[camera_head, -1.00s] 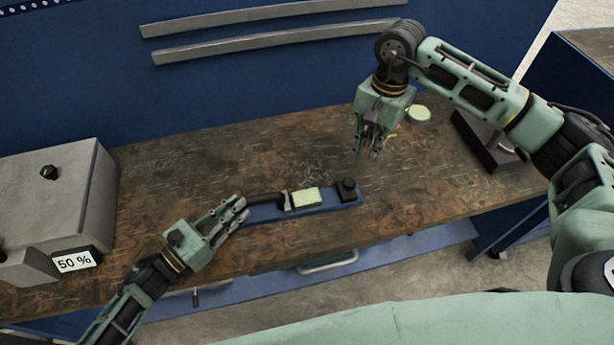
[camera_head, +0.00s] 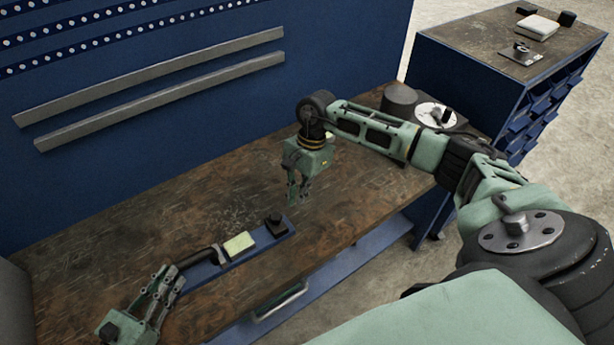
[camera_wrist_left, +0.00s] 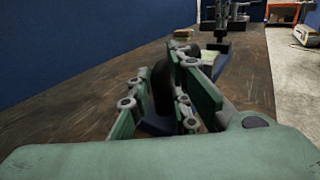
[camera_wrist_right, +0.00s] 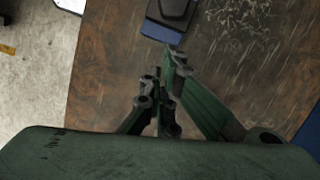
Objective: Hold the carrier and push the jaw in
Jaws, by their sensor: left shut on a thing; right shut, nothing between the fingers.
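The carrier is a long blue bar (camera_head: 205,271) on the bench, with a black handle (camera_head: 197,258) near its left end. A pale yellow-green pad (camera_head: 239,244) sits on it. A dark block (camera_head: 276,224), which looks like the jaw, stands at its right end. My left gripper (camera_head: 172,282) is shut on the carrier's left end; in the left wrist view the black handle (camera_wrist_left: 160,88) shows between its fingers. My right gripper (camera_head: 296,197) is shut and empty, above the bench just beyond the dark block. The carrier's end (camera_wrist_right: 172,14) shows at the top of the right wrist view.
The worn brown bench top (camera_head: 200,215) is clear around the carrier. A dark cylinder (camera_head: 399,100) and a round white-topped item (camera_head: 436,114) stand at its right end, behind my right arm. A blue drawer cabinet (camera_head: 490,80) stands beyond.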

